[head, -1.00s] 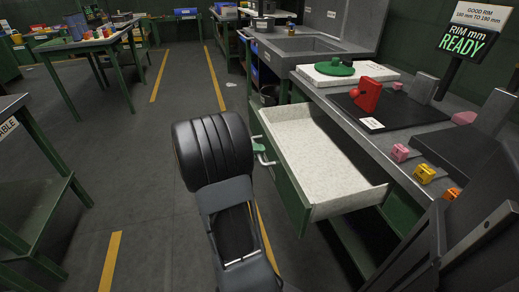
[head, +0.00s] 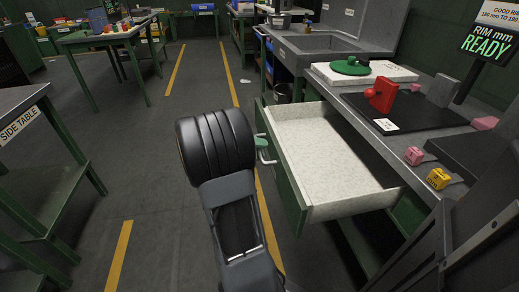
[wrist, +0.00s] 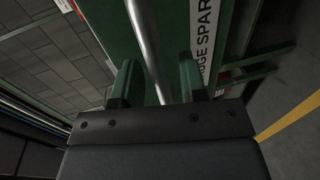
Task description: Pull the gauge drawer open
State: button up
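The gauge drawer (head: 290,185) is pulled well out from under the workbench at the right in the head view. It has a green front and a pale speckled, empty-looking inside. Its metal bar handle (head: 266,158) is on the front, and the bar also shows in the wrist view (wrist: 147,42). My gripper (wrist: 158,82) has its two green fingers on either side of the bar, with gaps visible beside it, so it looks open around the handle. In the head view my dark wrist hides most of the gripper; a bit of green finger shows at the handle.
The workbench (head: 350,98) carries a red gauge (head: 382,94), a white board with a green disc (head: 350,66), and pink and yellow blocks. A side table (head: 20,98) stands at the left. The dark floor (head: 150,170) between them is clear, with yellow lines.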

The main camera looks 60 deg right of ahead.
jog(key=p+v, duration=0.3)
jog(key=v, duration=1)
jog(key=shift+w+a, duration=0.3)
jog(key=s+a+r+n+t+y+p, duration=0.3)
jog(key=a+r+t+p, duration=0.4)
jog(key=a+r+p, duration=0.5)
jog(key=s+a+r+n+t+y+p, duration=0.3)
jog(key=a+r+n+t+y+p, duration=0.3)
jog(key=a+r+p, duration=0.7)
jog(key=r+t+y+p, duration=0.1)
jog(key=y+p, duration=0.1)
jog(key=shift+t+p, duration=0.4)
jog(key=shift+d, duration=0.15)
